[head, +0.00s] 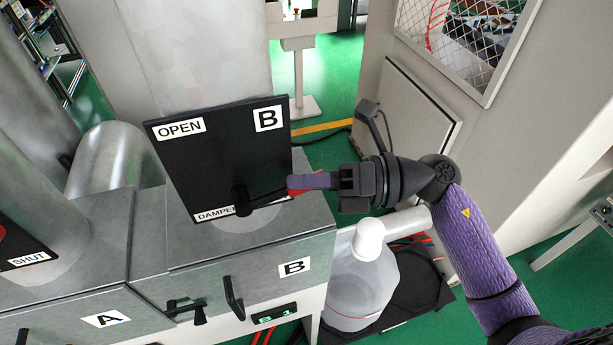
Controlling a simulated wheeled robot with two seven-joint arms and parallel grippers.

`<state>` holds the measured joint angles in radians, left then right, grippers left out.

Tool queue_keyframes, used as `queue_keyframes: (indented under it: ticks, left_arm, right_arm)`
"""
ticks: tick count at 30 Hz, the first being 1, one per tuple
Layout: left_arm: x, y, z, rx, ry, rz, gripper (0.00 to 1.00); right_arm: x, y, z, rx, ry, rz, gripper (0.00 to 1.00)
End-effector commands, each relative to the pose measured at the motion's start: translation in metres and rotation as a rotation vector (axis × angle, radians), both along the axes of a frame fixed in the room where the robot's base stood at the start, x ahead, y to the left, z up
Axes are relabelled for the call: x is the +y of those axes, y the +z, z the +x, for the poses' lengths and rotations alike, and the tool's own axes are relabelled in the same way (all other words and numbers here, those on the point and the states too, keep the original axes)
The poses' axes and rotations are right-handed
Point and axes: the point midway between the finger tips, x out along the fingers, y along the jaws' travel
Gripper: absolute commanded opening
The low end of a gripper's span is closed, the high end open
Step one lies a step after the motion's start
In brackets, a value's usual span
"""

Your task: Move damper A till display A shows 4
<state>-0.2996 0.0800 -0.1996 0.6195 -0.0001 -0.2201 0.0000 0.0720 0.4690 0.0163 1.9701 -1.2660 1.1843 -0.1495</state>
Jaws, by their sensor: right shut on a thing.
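My right gripper (308,183) comes in from the right and is shut on the red handle of the damper B lever (265,200). The lever points right from its pivot low on the black plate marked OPEN, B and DAMPER (220,155). The damper A duct box (60,285) carries an A label at the lower left. Part of a black plate with a SHUT label (28,258) and a bit of red shows at the left edge; the rest of it is cut off. A small green-lit display (274,314) sits below the B label; its digits are too small to read surely. Display A is not in view. My left gripper is not in view.
A translucent jug with a white cap (362,285) stands in a black tray (425,290) under my right arm. Black latch handles (233,298) stick out of the duct front. A grey cabinet (415,115) with a mesh window stands at the right.

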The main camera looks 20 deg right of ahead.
Motion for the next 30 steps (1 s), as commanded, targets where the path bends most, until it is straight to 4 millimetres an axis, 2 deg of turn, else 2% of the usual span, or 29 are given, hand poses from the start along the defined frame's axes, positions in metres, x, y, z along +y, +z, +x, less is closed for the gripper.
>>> queue_keyframes:
  ticks: [3,8,11,20,21,22,30]
  left_arm:
    - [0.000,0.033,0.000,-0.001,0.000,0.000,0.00]
    - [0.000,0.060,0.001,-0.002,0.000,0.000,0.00]
    - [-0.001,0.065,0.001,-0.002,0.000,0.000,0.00]
    - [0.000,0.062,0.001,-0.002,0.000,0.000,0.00]
    - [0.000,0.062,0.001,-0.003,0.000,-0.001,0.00]
    - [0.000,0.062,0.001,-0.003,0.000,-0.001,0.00]
    - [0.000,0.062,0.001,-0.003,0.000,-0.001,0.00]
  right_arm:
    - [0.002,0.020,-0.001,-0.005,0.003,-0.129,0.00]
    - [0.005,0.029,-0.001,-0.009,0.003,-0.279,0.00]
    - [0.005,0.029,-0.001,-0.012,0.002,-0.323,0.00]
    - [0.005,0.025,0.000,-0.012,0.000,-0.330,0.00]
    - [0.005,0.025,0.000,-0.012,0.000,-0.330,0.38]
    - [0.005,0.025,0.000,-0.012,0.000,-0.330,0.44]
    - [0.005,0.025,0.000,-0.011,0.001,-0.329,0.44]
